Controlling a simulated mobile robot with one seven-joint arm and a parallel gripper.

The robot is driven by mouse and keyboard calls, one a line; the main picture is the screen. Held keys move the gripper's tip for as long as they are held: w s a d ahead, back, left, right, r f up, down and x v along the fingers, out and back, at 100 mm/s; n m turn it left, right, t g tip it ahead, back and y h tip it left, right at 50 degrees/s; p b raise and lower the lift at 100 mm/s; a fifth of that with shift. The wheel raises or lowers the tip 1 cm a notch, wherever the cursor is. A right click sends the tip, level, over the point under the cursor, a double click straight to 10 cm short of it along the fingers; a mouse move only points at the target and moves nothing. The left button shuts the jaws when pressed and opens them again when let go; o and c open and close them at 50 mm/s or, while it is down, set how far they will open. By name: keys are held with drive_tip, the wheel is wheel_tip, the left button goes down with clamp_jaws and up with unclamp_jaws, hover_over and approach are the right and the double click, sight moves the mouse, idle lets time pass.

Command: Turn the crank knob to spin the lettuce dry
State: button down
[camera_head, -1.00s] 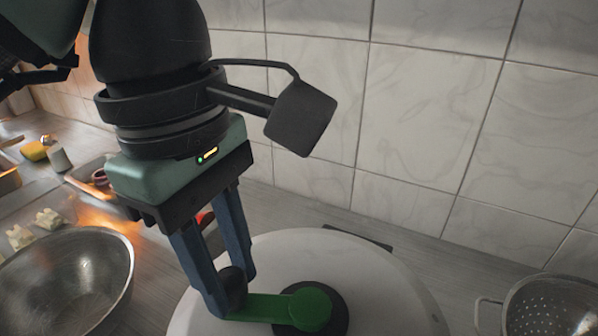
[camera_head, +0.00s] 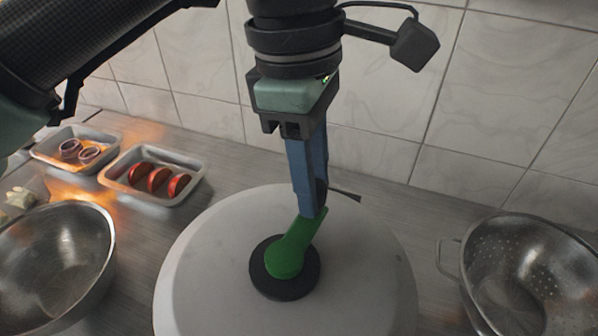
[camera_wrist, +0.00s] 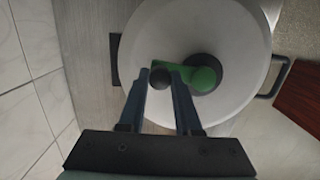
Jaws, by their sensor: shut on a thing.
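The salad spinner has a round white lid (camera_head: 205,265) in the lower middle of the head view. A green crank arm (camera_head: 297,243) runs from a black hub (camera_head: 300,287) at the lid's centre toward the upper right. The dark round crank knob (camera_wrist: 160,80) stands at the arm's outer end and shows between my fingers in the wrist view. In the head view the fingers mostly hide it. My gripper (camera_head: 314,208) points down and is shut on the knob. No lettuce is visible.
A steel bowl (camera_head: 108,270) stands left of the spinner, and a colander (camera_head: 468,240) stands right. Behind left are a tray of red slices (camera_head: 202,172) and a tray of onion rings (camera_head: 38,150). A tiled wall (camera_head: 390,120) rises behind.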

drive_tip(key=shift+r, duration=0.1)
drive_tip(key=c, duration=0.5)
unclamp_jaws()
